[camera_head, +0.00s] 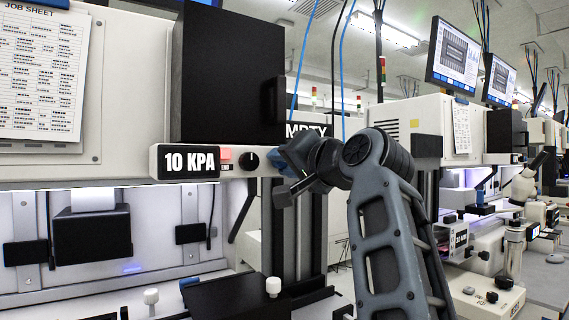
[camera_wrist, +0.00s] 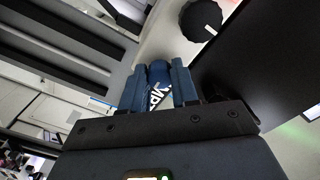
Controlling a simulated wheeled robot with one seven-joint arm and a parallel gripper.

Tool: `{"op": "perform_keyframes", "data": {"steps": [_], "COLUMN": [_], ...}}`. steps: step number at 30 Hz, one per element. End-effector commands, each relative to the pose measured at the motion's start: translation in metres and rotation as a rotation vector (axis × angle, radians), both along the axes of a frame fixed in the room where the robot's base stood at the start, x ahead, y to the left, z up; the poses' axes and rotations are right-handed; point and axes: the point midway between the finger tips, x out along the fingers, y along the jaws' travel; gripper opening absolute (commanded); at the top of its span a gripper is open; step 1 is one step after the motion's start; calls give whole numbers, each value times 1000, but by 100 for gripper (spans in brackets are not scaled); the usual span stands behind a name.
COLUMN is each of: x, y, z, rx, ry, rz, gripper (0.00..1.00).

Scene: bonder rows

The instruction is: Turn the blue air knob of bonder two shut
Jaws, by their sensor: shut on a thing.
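In the head view my gripper (camera_head: 286,160) is at the right end of the bonder's front strip (camera_head: 207,148), right of a black knob (camera_head: 248,159). There the fingers and wrist largely hide the blue knob, and I cannot tell its turn angle. A display on the strip (camera_head: 188,162) reads 10 KPA.
A red button (camera_head: 226,153) sits between display and black knob. The black knob, with a white mark, is also close to my fingers in the wrist view (camera_wrist: 200,19). A dark box (camera_head: 228,75) stands above the strip. More bonders (camera_head: 462,130) line the right.

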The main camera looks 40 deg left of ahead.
Motion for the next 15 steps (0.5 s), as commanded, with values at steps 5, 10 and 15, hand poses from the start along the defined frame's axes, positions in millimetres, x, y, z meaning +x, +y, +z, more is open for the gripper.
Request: {"op": "perform_keyframes", "data": {"steps": [5, 10, 15], "x": [1, 1, 1], "y": [-1, -1, -1], "z": [-2, -3, -2], "rx": [-43, -101, -162], "ry": [-99, -238, -388], "rz": [-1, -2, -1], "gripper": [0, 0, 0]}}
